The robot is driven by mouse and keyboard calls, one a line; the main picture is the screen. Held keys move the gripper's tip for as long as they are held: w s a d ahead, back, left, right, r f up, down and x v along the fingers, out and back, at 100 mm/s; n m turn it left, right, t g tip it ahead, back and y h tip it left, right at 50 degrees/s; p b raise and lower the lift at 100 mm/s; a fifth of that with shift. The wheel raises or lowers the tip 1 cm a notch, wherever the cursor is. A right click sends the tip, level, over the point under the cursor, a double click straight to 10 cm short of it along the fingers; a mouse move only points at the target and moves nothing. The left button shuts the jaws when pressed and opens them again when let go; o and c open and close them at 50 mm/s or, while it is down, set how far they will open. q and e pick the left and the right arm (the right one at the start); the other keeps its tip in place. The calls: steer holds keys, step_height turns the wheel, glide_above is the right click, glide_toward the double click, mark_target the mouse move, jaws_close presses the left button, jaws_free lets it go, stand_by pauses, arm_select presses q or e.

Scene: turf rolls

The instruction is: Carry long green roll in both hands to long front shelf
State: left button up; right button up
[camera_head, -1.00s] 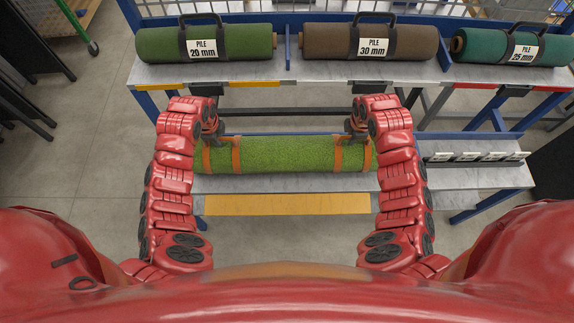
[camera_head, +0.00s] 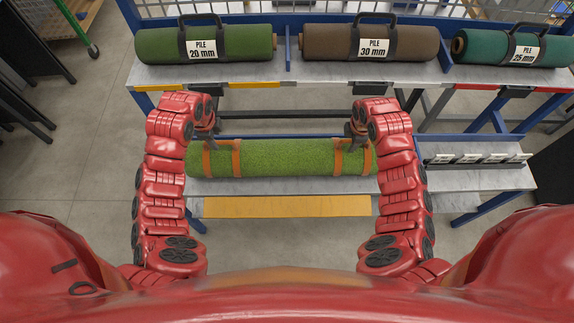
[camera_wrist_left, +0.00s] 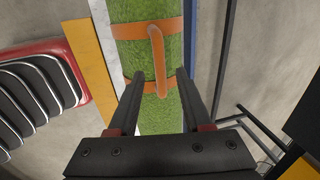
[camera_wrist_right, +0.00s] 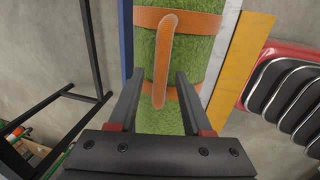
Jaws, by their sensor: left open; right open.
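The long green roll (camera_head: 287,158), with orange straps and handles, lies lengthwise along the lower front shelf (camera_head: 450,180), which has a yellow strip on its front edge. My left gripper (camera_head: 205,133) is over the roll's left end. In the left wrist view its open fingers (camera_wrist_left: 157,78) stand either side of the orange handle (camera_wrist_left: 158,50). My right gripper (camera_head: 356,133) is over the right end. In the right wrist view its open fingers (camera_wrist_right: 158,78) stand either side of the other handle (camera_wrist_right: 166,45). I cannot tell how deep the handles sit between the fingers.
Behind, a higher shelf holds a green 20 mm roll (camera_head: 240,42), a brown 30 mm roll (camera_head: 330,42) and a dark green 25 mm roll (camera_head: 480,45), with blue dividers. Small label holders (camera_head: 470,159) stand at the lower shelf's right.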

steer(key=shift+r, duration=0.1)
arm_select(q)
step_height(320, 180, up, 8)
steer(key=s, duration=0.1)
steer(key=shift+s+f, duration=0.25)
arm_select(e)
step_height(320, 180, up, 12)
steer(key=s, duration=0.2)
steer(key=shift+s+f, duration=0.2)
